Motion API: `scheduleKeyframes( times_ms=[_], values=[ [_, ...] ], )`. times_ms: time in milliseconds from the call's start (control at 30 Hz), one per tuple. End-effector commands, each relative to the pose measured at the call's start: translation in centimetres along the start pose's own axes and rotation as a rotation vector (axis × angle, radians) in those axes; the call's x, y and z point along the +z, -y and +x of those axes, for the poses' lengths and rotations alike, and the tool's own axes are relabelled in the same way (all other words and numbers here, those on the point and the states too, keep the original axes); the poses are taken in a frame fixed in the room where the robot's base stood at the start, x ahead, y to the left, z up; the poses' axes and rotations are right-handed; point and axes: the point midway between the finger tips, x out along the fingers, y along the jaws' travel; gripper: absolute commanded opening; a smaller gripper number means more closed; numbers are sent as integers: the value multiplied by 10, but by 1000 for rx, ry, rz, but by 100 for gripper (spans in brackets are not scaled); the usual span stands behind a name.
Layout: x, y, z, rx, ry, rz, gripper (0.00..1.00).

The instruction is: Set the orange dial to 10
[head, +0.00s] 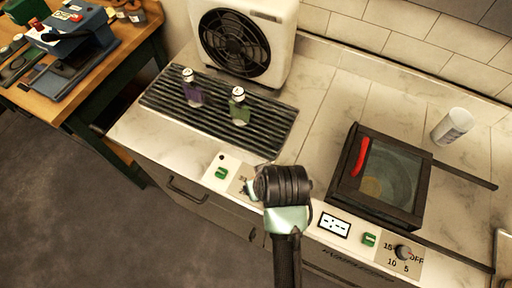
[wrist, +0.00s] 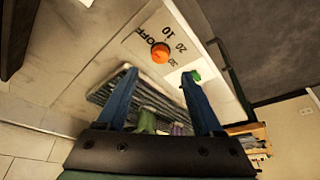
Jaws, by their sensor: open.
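The orange dial (wrist: 160,53) sits on a pale panel in the wrist view, with the marks OFF, 10, 20 and 30 around it. Its pointer is too small to read, so I cannot tell its setting. My gripper (wrist: 159,74) is open, with its two blue fingers apart and the dial showing between and beyond their tips. Nothing is held, and I cannot tell whether the fingers touch the dial. In the head view my arm hides the dial.
A green switch (head: 221,173) is left of my arm. A black dial (head: 403,252), another green switch (head: 369,239) and a display (head: 334,225) are to the right. Two bottles (head: 193,88) (head: 239,106) stand on the ribbed rack (head: 270,125). A glass-topped box (head: 350,183) and white cup (head: 453,125) stand right.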

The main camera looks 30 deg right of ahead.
Motion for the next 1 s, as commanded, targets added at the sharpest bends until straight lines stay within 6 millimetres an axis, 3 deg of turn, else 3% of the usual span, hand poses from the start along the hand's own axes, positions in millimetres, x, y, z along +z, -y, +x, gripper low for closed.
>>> scheduleKeyframes(
  times_ms=[200, 400, 600, 900, 1000],
  values=[
    [-1, 1, 42, -1, 0, -1, 68],
    [-2, 0, 69, 0, -2, -1, 68],
    [-2, 0, 80, 1, -3, -1, 68],
    [-2, 0, 82, 1, -5, -1, 68],
    [-2, 0, 82, 1, -4, -1, 50]
  ],
)
